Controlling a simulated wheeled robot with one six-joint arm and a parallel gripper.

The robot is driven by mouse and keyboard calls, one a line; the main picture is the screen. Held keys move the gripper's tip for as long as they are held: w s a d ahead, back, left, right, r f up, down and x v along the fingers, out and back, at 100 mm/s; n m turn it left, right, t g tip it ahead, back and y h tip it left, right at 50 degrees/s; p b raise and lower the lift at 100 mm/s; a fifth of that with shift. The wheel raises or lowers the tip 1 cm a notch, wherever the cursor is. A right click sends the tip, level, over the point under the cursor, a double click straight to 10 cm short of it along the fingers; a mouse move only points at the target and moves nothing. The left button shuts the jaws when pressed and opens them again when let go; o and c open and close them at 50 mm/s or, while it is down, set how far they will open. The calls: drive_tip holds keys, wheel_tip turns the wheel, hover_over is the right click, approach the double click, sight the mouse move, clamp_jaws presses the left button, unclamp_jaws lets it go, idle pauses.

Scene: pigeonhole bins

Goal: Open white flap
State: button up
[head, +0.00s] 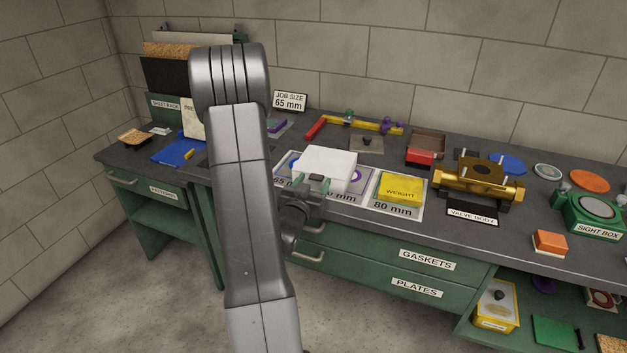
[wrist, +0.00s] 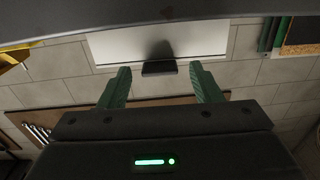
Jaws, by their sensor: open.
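The white flap (head: 328,165) shows in the head view as a white box-like piece above the size mats on the bench. A small dark tab (wrist: 159,68) sits at the middle of its near edge. In the wrist view the white flap (wrist: 110,46) fills the top centre. My gripper (head: 311,184) is open at the near side of the flap. In the wrist view its green fingers (wrist: 160,78) stand left and right of the dark tab, with gaps on both sides. I cannot tell whether the tab is level with the fingertips in depth.
A yellow weight (head: 401,188) lies on the 80 mm mat right of the flap. A brass valve body (head: 478,180) stands further right. A red box (head: 424,150) is behind. Drawers (head: 380,262) are below the bench edge. My arm hides part of the bench's left side.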

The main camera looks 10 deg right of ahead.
drive_tip(key=shift+w+d, duration=0.2)
drive_tip(key=shift+w, duration=0.05)
